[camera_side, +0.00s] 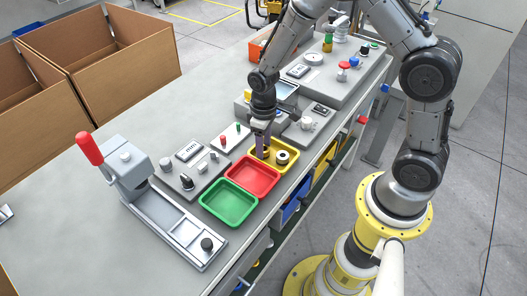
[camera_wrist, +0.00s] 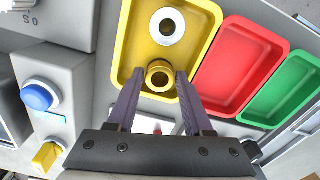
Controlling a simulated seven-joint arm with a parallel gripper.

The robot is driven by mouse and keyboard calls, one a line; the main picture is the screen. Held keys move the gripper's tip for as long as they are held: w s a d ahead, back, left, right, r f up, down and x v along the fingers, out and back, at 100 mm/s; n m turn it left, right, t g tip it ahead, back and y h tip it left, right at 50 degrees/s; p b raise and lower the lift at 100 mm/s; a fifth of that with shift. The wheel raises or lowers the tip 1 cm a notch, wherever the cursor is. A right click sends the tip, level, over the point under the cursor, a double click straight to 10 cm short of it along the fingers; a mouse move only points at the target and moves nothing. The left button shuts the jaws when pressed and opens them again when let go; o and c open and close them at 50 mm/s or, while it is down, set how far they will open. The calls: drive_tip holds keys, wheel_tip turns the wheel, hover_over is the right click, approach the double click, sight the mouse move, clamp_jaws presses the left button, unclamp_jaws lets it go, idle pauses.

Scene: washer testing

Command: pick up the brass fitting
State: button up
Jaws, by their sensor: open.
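The brass fitting (camera_wrist: 159,77) is a gold-coloured ring-shaped piece in the yellow tray (camera_wrist: 127,42). It lies between the tips of my gripper (camera_wrist: 155,82) in the wrist view, with a finger on either side. My gripper is open, and I cannot tell whether either finger touches the fitting. In the side view my gripper (camera_side: 261,150) reaches down into the left part of the yellow tray (camera_side: 297,165), and the brass fitting (camera_side: 264,153) is partly hidden by the fingers.
A white ring-shaped washer (camera_wrist: 167,26) lies in the yellow tray beside the fitting. A red tray (camera_side: 252,176) and a green tray (camera_side: 229,203) adjoin in a row. Test panels with knobs (camera_side: 190,172) and a red-handled press (camera_side: 130,165) stand close by on the bench.

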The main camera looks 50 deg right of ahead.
clamp_jaws()
drive_tip(key=shift+r, duration=0.2)
